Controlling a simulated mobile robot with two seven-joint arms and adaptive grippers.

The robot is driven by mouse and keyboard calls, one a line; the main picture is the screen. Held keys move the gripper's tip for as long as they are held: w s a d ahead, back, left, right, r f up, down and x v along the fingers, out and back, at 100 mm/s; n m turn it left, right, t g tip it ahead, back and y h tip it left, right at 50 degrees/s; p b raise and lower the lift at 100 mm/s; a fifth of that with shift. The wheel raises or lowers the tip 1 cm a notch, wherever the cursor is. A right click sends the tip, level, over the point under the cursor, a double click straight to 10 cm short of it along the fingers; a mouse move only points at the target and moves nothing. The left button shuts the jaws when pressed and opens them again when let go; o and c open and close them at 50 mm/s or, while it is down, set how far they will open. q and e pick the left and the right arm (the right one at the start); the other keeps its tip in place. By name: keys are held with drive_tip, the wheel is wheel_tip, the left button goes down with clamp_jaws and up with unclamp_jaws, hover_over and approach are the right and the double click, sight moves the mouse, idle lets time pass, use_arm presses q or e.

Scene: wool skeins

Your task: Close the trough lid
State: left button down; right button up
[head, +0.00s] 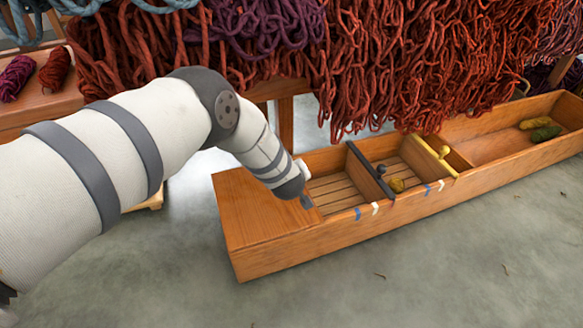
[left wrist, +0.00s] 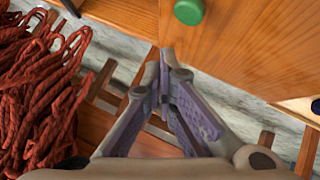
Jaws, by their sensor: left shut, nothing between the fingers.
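The long wooden trough (head: 330,230) runs from centre left to the far right on the floor. A flat wooden panel (head: 258,210) covers its left end; I cannot tell whether this is the lid. The compartments to its right are open on top. My left gripper (head: 306,201) is at the panel's right edge, mostly hidden behind my wrist. In the left wrist view its fingers (left wrist: 165,62) are together and empty beside a wooden surface (left wrist: 250,45) with a green knob (left wrist: 188,12). Contact is unclear. My right gripper is not in view.
A dark divider (head: 369,170) and a yellow divider (head: 437,154) cross the trough. Green and yellow skeins (head: 545,133) lie in its far right end. Red wool (head: 420,60) hangs close behind the trough. The grey floor (head: 430,270) in front is mostly clear.

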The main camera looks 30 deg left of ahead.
use_arm(q)
drive_tip(key=shift+w+d+f+b, duration=0.25)
drive_tip(key=shift+f+b, duration=0.2)
drive_tip(key=shift+f, duration=0.3)
drive_tip(key=shift+w+d+f+b, duration=0.15)
drive_tip(key=shift+w+f+b, duration=0.1)
drive_tip(key=shift+f+b, duration=0.4)
drive_tip(key=shift+w+d+f+b, duration=0.2)
drive_tip(key=shift+w+f+b, duration=0.1)
drive_tip(key=shift+f, duration=0.55)
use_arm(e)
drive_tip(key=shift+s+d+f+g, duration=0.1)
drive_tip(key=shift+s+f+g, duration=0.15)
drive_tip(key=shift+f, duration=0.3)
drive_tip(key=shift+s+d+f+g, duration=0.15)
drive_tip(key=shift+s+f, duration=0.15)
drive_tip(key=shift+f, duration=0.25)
